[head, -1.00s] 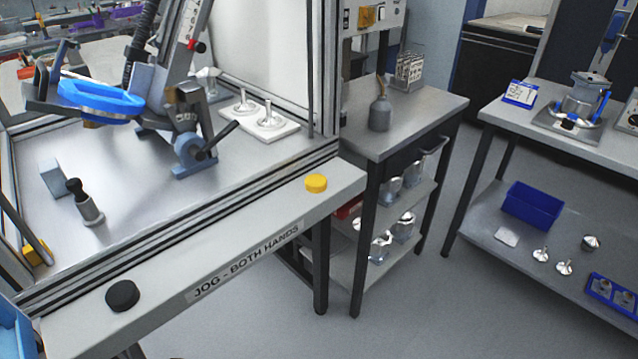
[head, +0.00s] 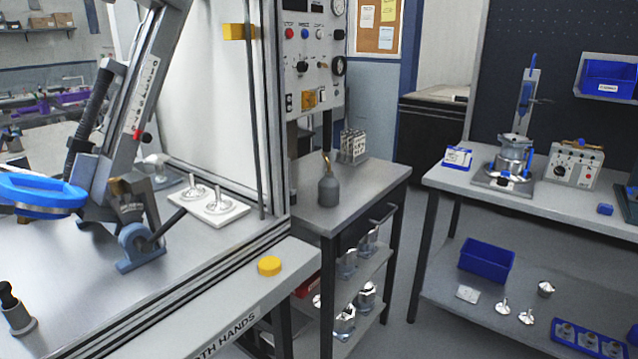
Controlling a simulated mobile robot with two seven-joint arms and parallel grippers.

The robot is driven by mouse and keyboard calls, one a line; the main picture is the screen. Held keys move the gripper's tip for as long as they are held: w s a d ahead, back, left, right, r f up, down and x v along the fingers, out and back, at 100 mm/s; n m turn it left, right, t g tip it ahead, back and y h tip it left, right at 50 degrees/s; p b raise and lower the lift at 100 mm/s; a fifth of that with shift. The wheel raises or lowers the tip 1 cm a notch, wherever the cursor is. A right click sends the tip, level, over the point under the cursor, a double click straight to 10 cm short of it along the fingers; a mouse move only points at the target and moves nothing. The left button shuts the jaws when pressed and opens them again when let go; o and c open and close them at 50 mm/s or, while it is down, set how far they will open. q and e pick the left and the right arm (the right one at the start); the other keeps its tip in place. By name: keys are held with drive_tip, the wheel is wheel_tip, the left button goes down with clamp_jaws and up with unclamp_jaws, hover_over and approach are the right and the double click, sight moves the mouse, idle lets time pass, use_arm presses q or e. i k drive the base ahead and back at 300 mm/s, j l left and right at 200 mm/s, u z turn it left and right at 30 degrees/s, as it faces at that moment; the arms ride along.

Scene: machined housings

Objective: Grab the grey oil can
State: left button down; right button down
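The grey oil can (head: 329,188) stands upright on the top of a small grey side table (head: 366,190), near its left side. It has a rounded grey body and a thin brass-coloured spout pointing up. Nothing touches it from above. Neither of my grippers shows in the head view.
A metal rack (head: 353,146) stands behind the can. A control panel (head: 312,60) rises at the back left. The framed machine bench with a yellow button (head: 269,265) fills the left front. A workbench (head: 560,201) stands at the right, with open floor (head: 402,325) between.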

sight(329, 186)
drive_tip(key=u, duration=1)
drive_tip(key=l+u, duration=1.15)
drive_tip(key=l, duration=0.15)
drive_tip(key=k+l+u, duration=0.25)
drive_tip(key=l, duration=0.15)
drive_tip(key=k+l+u, duration=0.15)
drive_tip(key=l, duration=0.3)
drive_tip(key=l+u, duration=0.1)
drive_tip(key=l, duration=0.35)
drive_tip(key=k+l, duration=0.2)
drive_tip(key=l, duration=0.2)
drive_tip(key=k+l, duration=0.25)
drive_tip(key=l, duration=0.2)
